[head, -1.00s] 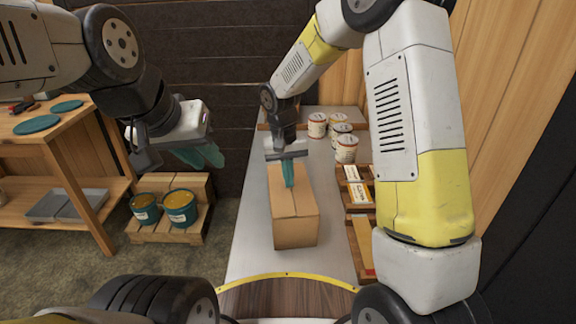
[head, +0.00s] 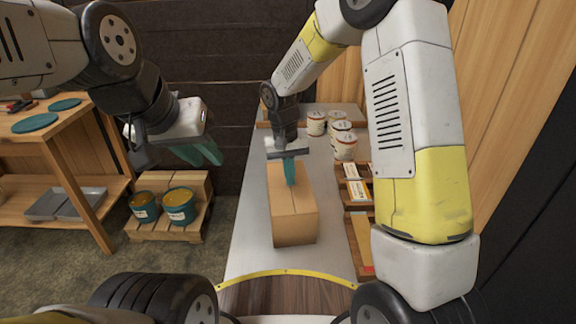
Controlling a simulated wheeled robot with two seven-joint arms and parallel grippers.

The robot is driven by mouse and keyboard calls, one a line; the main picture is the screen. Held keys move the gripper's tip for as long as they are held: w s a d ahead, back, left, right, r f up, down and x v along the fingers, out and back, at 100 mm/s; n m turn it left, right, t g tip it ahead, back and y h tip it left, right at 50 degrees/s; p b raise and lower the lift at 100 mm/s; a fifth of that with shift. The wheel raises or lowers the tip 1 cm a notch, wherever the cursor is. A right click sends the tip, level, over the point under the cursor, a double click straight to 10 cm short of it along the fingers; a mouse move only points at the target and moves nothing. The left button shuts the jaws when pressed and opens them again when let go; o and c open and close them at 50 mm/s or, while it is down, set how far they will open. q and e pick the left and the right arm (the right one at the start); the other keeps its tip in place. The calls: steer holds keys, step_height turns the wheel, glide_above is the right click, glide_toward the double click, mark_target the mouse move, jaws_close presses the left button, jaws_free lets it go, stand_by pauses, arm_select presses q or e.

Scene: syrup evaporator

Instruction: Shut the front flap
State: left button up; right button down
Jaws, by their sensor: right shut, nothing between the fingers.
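A brown cardboard box (head: 294,228) stands on the grey table, its front face toward me. Its top looks flat, with a seam running along it, and no flap stands up clearly at the front edge. My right gripper (head: 290,183) points down over the far part of the box top, its teal fingers together and empty. The tips are at or close to the cardboard; I cannot tell if they touch. The gripper hides part of the far end. My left gripper (head: 207,156) hangs left of the table, away from the box, its two teal fingers apart and empty.
Several white tins (head: 344,147) stand behind and right of the box. Wooden trays (head: 362,247) with small items line the table's right edge. Left on the floor, a pallet (head: 160,232) holds two teal buckets (head: 179,206). A wooden workbench (head: 75,125) stands further left.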

step_height(320, 180, up, 13)
steer(key=s+d+r+t+y, duration=0.2)
steer(key=s+d+r, duration=0.5)
steer(key=s+r, duration=0.15)
steer(key=s+d+t+y, duration=0.1)
steer(key=s+d+t, duration=0.3)
steer(key=s, duration=0.8)
steer(key=shift+s+d+f+m, duration=0.3)
steer(key=shift+d+m, duration=0.1)
steer(key=shift+d, duration=0.2)
